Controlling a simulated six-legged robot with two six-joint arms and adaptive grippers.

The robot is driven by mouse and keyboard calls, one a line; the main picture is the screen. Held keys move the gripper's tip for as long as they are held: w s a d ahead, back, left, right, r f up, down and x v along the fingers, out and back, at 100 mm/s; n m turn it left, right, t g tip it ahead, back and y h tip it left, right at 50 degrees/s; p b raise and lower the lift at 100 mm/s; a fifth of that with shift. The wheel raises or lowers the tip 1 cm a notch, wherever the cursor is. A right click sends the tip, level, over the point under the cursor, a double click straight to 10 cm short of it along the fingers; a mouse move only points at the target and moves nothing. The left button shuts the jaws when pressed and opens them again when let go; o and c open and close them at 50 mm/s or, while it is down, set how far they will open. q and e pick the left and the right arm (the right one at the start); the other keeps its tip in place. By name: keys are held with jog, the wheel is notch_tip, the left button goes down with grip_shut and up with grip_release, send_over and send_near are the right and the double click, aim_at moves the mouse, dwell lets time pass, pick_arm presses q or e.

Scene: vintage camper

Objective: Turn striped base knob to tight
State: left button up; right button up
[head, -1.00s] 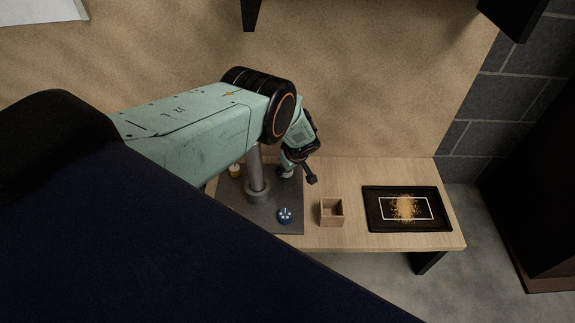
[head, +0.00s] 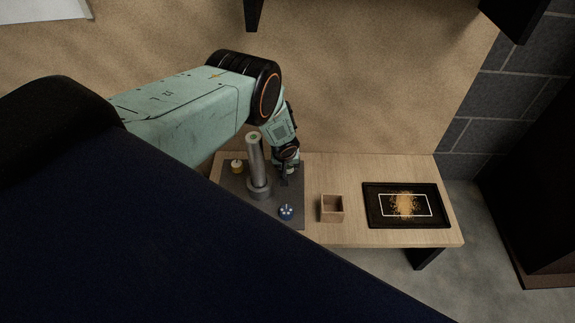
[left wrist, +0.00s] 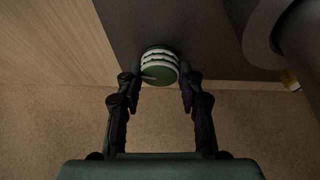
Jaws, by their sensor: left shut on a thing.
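The striped knob (left wrist: 160,66), green with white bands, sits on the dark grey base plate (left wrist: 205,30) in the left wrist view. A pale mark shows on its green face. My left gripper (left wrist: 158,82) has one finger on each side of the knob and is shut on it. In the head view my left gripper (head: 287,178) is low over the back right of the base plate (head: 232,188), right of the grey post (head: 256,160), and it hides the knob. My right gripper is not in view.
A blue knob with white marks (head: 286,212) is at the plate's front right. A yellow and white knob (head: 237,167) is behind the post on the left. An open wooden box (head: 332,209) and a black tray (head: 374,222) with brown grains stand to the right on the wooden table (head: 348,173).

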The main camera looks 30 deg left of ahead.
pick_arm(q)
jog(key=shift+s, duration=0.1)
dwell(0.3)
jog(key=o, duration=1.2)
jog(key=shift+r, duration=4.95)
